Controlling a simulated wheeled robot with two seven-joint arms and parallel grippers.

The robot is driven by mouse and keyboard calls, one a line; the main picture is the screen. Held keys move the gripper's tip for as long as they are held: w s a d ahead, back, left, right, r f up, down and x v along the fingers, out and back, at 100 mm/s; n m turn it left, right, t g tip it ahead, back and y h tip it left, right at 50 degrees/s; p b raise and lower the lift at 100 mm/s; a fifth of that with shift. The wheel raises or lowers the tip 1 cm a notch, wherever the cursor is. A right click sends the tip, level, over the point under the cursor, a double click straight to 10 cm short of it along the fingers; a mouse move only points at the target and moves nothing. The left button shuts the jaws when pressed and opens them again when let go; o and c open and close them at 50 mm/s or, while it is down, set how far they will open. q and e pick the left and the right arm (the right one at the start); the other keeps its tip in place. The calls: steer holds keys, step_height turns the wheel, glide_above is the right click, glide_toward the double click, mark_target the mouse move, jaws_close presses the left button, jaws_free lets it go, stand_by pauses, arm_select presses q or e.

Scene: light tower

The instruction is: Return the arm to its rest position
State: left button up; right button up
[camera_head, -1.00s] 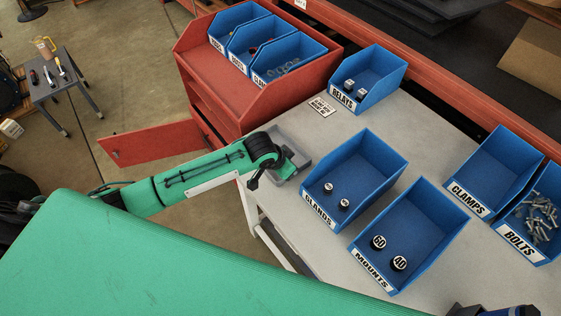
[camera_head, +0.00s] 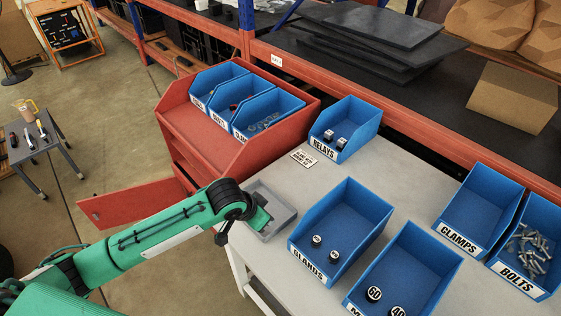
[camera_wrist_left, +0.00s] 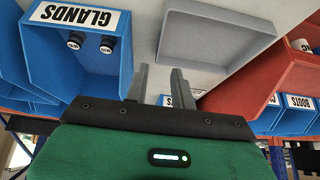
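My left arm (camera_head: 150,238), green with black joints, comes in from the left. Its wrist is over the near left edge of the table, beside the shallow grey tray (camera_head: 281,223). In the head view the fingers are hidden by the wrist. In the left wrist view my left gripper (camera_wrist_left: 160,72) shows two grey fingers apart with nothing between them. They lie between the GLANDS bin (camera_wrist_left: 57,62) and the grey tray (camera_wrist_left: 217,14). My right gripper is not in view.
On the table (camera_head: 285,183) stand blue bins: RELAYS (camera_head: 345,118), GLANDS (camera_head: 345,215), MOUNTS, CLAMPS (camera_head: 478,212) and BOLTS. A red cabinet (camera_head: 190,125) with an open door (camera_head: 130,203) stands behind the arm. A small side table (camera_head: 45,140) is at the far left.

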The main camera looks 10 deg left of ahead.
arm_select(q)
steer(key=s+d+f, duration=0.1)
steer(key=s+d, duration=0.2)
steer(key=s, duration=0.6)
steer(key=s+a+f+n+g+y, duration=0.1)
steer(key=s+a+n, duration=0.1)
steer(key=s+a, duration=0.45)
steer(key=s+a+n+y, duration=0.2)
steer(key=s+a+n, duration=0.1)
steer(key=s, duration=0.6)
step_height(320, 180, down, 32)
steer(key=r+g, duration=0.1)
steer(key=g, duration=0.1)
steer(key=s+a+f, duration=0.1)
steer(key=s+f, duration=0.9)
steer(key=s+a+f+g, duration=0.1)
steer(key=s+a+f, duration=0.1)
steer(key=s+f, duration=0.8)
steer(key=shift+a+m, duration=0.25)
steer(key=shift+m, duration=0.05)
